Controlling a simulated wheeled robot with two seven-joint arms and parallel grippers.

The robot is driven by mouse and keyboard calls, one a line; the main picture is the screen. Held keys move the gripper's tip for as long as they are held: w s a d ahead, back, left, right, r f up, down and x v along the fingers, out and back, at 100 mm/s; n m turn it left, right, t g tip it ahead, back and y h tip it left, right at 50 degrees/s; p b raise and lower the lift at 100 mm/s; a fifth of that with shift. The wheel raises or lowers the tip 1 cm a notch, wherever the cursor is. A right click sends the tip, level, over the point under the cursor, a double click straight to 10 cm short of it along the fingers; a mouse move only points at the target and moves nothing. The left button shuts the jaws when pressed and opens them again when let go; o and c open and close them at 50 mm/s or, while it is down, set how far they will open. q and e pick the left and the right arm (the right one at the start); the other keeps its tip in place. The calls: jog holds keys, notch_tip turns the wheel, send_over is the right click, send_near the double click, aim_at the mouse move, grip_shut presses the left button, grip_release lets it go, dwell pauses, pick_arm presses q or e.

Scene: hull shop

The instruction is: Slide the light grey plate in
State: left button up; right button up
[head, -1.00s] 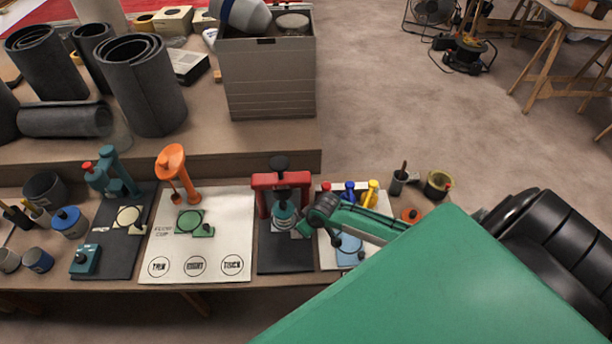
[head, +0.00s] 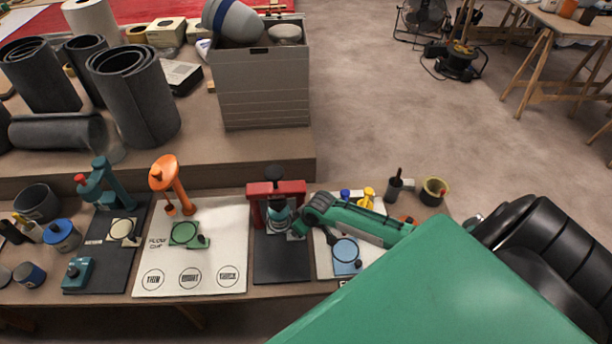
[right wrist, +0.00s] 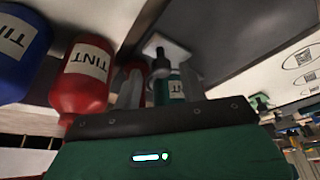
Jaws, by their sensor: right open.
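The red press (head: 277,188) stands on a dark base (head: 281,265), with a teal bottle-like part held in its middle. The light grey plate (head: 296,237) shows only as a small pale edge low in the press, partly hidden by my gripper. In the right wrist view a pale square plate (right wrist: 173,47) lies by a dark green labelled bottle (right wrist: 168,88); I take it for the same plate. My right gripper (head: 301,229) is at the right side of the press, open, its fingers (right wrist: 160,88) seen on either side of the bottle. Contact cannot be told. My left gripper is out of view.
Right of the press stand blue (head: 345,196) and yellow (head: 367,198) bottles and a blue plate (head: 346,256). A red tint bottle (right wrist: 82,80) is close in the wrist view. Left are a white flow-cup board (head: 193,259) and an orange stand (head: 166,172). A grey bin (head: 262,92) stands behind.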

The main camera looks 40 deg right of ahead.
jog(key=v, duration=1.3)
jog(key=shift+d, duration=0.1)
